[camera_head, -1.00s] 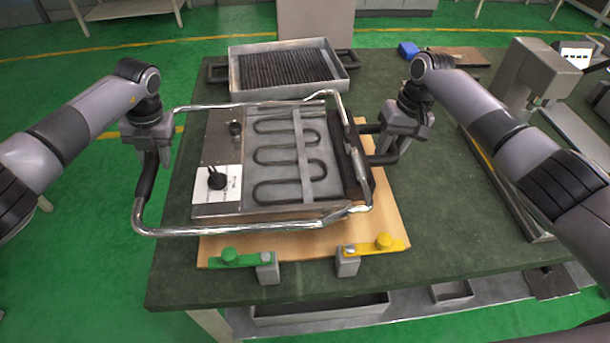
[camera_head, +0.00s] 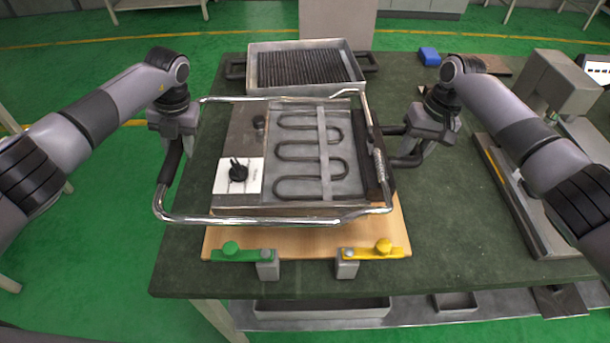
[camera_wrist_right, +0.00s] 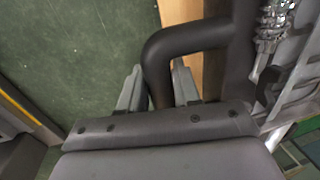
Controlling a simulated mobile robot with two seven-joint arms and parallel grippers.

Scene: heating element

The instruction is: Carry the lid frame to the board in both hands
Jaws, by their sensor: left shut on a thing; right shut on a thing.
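The lid frame (camera_head: 290,218) is a chrome tube frame around a panel with a coiled heating element (camera_head: 310,160) and a white plate with a black knob (camera_head: 238,172). My left gripper (camera_head: 172,145) is shut on the frame's black grip at the left side. My right gripper (camera_head: 428,140) is shut on the black handle at the right side; the right wrist view shows this dark bent handle (camera_wrist_right: 185,42) between its fingers (camera_wrist_right: 160,88). The wooden board (camera_head: 300,238) lies on the table under the frame, mostly hidden by it. The gap between them cannot be told exactly.
A green clamp (camera_head: 240,254) and a yellow clamp (camera_head: 372,253) sit at the board's front edge. A metal tray with a dark grill (camera_head: 305,68) stands behind the frame. A grey machine (camera_head: 556,85) and a blue block (camera_head: 429,56) are at right. The dark green tabletop (camera_head: 470,220) is clear at front right.

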